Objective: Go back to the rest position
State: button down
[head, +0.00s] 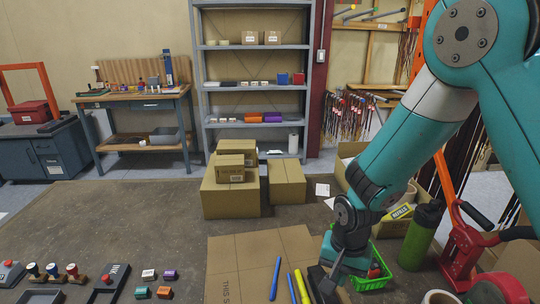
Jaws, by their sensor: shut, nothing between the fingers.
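My gripper (332,283) is at the lower right of the head view, at the end of my teal arm, pointing down. It is over the right edge of the flat cardboard (245,255), beside a green basket (372,282). It is shut and I see no object held in it. Its fingertips are small and dark, and partly hard to make out against dark things behind them.
Blue and yellow pens (303,286) lie on the cardboard left of my gripper. Cardboard boxes (230,198) stand behind. Small colored blocks (165,292) lie at front left. The table's middle left is clear.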

jog(key=s+a+r+n+y, duration=0.1)
jog(key=s+r+n+y, duration=0.1)
jog(key=s+r+n, duration=0.4)
jog(key=s+a+r+n+y, duration=0.1)
jog(key=s+r+n, duration=0.5)
jog(key=s+r, duration=0.5)
notch_tip(320, 180, up, 5)
jog(key=shift+s+a+r+y, duration=0.2)
jog(key=shift+s+a+y, duration=0.1)
jog(key=shift+y, duration=0.1)
